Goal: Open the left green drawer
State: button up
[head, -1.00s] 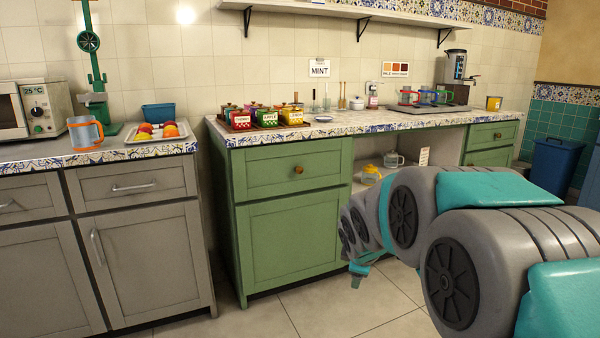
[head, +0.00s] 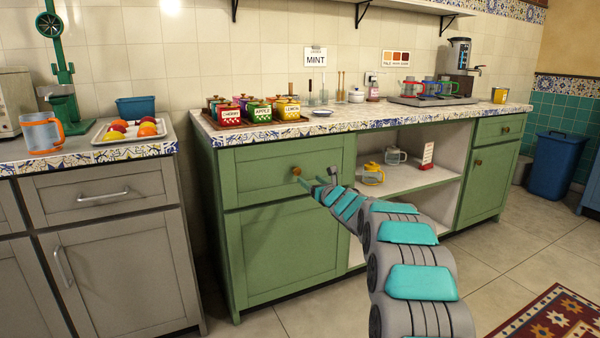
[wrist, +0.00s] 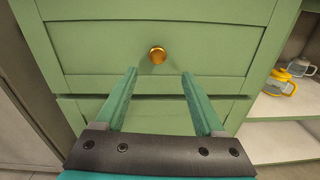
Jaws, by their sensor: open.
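The left green drawer (head: 262,171) is shut, at the top left of the green cabinet. Its round brass knob (head: 296,171) sits mid-front. My gripper (head: 304,182) is at the drawer front beside the knob in the head view. In the wrist view the green drawer front (wrist: 215,48) fills the upper part, and the knob (wrist: 157,55) stands just beyond the fingertips, roughly centred between them. My gripper (wrist: 159,72) is open with nothing between its fingers. Whether a finger touches the drawer cannot be told.
A tray of colored tins (head: 262,123) stands on the counter above. An open shelf to the right holds a yellow teapot (head: 372,174) and a clear one (head: 395,155). A grey cabinet (head: 125,260) stands to the left. A patterned rug (head: 555,318) lies at the lower right.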

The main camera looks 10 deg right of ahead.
aim_at(298, 171)
jog(key=shift+n+y, duration=0.3)
jog(key=shift+n, duration=0.2)
jog(key=shift+p+x, duration=1.85)
jog(key=shift+x, duration=2.5)
jog(key=shift+f, duration=0.1)
jog(key=shift+c, duration=0.2)
grip_shut()
